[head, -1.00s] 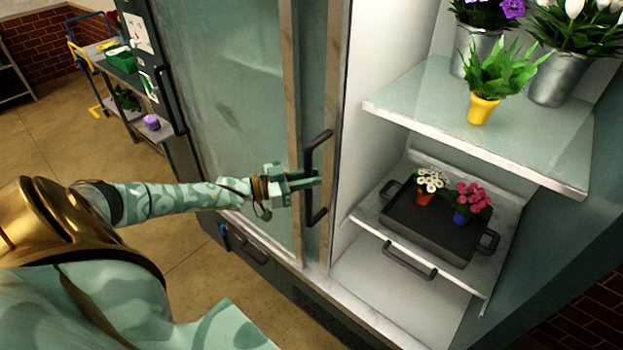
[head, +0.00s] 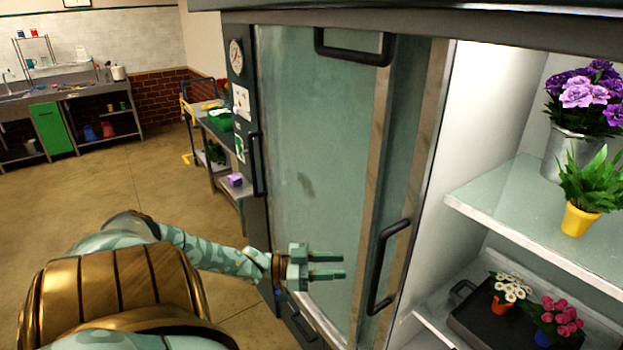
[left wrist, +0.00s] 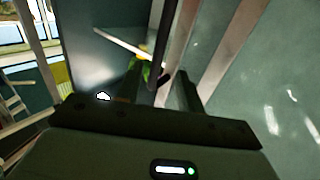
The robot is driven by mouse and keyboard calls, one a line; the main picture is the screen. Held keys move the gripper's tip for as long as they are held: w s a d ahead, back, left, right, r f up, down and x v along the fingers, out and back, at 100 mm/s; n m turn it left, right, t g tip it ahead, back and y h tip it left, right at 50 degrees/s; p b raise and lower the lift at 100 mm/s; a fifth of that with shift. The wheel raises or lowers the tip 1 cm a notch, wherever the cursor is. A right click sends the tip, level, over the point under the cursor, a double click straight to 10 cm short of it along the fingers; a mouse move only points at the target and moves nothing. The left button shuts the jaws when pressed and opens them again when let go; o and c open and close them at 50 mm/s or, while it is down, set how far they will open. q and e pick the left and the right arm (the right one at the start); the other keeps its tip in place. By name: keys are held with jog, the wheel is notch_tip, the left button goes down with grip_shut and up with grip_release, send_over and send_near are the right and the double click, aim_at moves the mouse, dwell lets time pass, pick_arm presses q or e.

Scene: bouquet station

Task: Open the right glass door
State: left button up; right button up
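The cabinet's glass door (head: 315,150) has a pale frame and a black upright handle (head: 388,265) on its right edge. Right of this edge the cabinet stands open, with its shelves uncovered; the door panel is to the left of the opening. My left gripper (head: 341,264) is left of the handle in the head view, with its two fingers apart and nothing between them. In the left wrist view a dark bar (left wrist: 167,45), seemingly the handle, is beyond the spread fingers. My right gripper is not in view.
Inside the cabinet, a yellow-potted plant (head: 578,218) and a metal bucket of purple flowers (head: 568,150) stand on the upper shelf. A dark tray (head: 480,325) with small potted flowers is below. Another black handle (head: 257,165) is at far left. Open floor (head: 130,185) lies left.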

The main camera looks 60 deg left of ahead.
pick_arm(q)
jog(key=v, duration=0.5)
jog(key=shift+s+a, duration=0.2)
dwell(0.3)
jog(key=s+a+f+m+g+y+b, duration=0.1)
jog(key=s+a+f+g+y, duration=0.3)
jog(key=f, duration=0.7)
jog(key=s+a+f+g+y+b, duration=0.1)
jog(key=s+a+f+y, duration=0.35)
jog(key=f, duration=0.65)
jog(key=s+f+n+g+y+b, duration=0.1)
jog(key=s+f+g+y, duration=0.1)
jog(key=s+f, duration=0.35)
jog(key=s+f+g+y+b, duration=0.1)
jog(key=s+f+g+y, duration=0.1)
jog(key=f, duration=0.6)
jog(key=s+d+f+n+g+b, duration=0.2)
jog(key=s+d+f+g+b, duration=0.2)
jog(key=s+d+f, duration=0.9)
jog(key=s+d+f+h+b, duration=0.1)
jog(key=d+f, duration=0.2)
jog(key=d, duration=0.6)
jog(key=s+d+f+n+g+h+b, duration=0.1)
jog(key=d+f, duration=0.2)
jog(key=d, duration=0.6)
jog(key=shift+s+d, duration=0.35)
